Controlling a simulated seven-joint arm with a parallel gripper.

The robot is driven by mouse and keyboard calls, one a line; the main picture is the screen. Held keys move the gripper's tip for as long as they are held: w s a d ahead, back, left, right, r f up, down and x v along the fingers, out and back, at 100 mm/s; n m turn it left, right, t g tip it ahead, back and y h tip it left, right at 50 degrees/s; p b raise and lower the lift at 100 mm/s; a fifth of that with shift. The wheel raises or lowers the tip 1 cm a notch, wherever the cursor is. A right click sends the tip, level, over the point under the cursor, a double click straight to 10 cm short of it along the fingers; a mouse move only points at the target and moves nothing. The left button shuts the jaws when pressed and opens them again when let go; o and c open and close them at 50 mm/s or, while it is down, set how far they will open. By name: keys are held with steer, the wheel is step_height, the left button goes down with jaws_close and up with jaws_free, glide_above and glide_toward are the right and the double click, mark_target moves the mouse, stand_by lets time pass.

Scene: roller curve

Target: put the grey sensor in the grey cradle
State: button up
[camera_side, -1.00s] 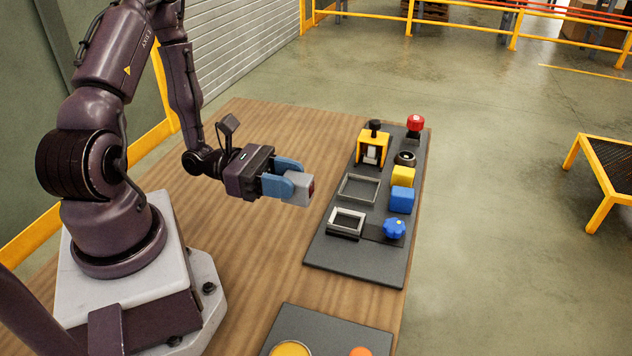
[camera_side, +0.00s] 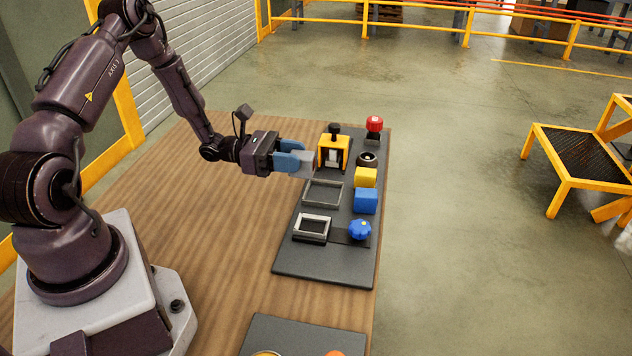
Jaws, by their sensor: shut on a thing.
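My gripper (camera_side: 292,160), with blue fingers, is shut on the grey sensor (camera_side: 303,165), a small grey block. It holds the sensor beside the far left part of the dark board, above and slightly left of a grey rectangular frame (camera_side: 306,197), which looks like the grey cradle. The sensor overlaps the area near the frame's far edge in the picture; its exact height above the board cannot be told. A second, paler frame (camera_side: 298,228) with a dark inside sits nearer the camera. The fingers hide part of the sensor.
The dark board (camera_side: 325,274) also carries a yellow clamp-like fixture (camera_side: 321,150), a red button (camera_side: 375,124), a black ring (camera_side: 367,160), a yellow block (camera_side: 366,178), a blue block (camera_side: 366,201) and a blue knob (camera_side: 360,230). The wooden table (camera_side: 210,240) is clear left of it.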

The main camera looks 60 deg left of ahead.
steer(key=w+f, duration=0.2)
steer(key=w+a+f, duration=0.1)
steer(key=w+f, duration=0.4)
steer(key=shift+a+f, duration=0.1)
steer(key=shift+a, duration=0.3)
steer(key=shift+s+f, duration=0.1)
steer(key=shift+f, duration=1.3)
steer(key=shift+f, duration=0.1)
steer(key=o, duration=0.9)
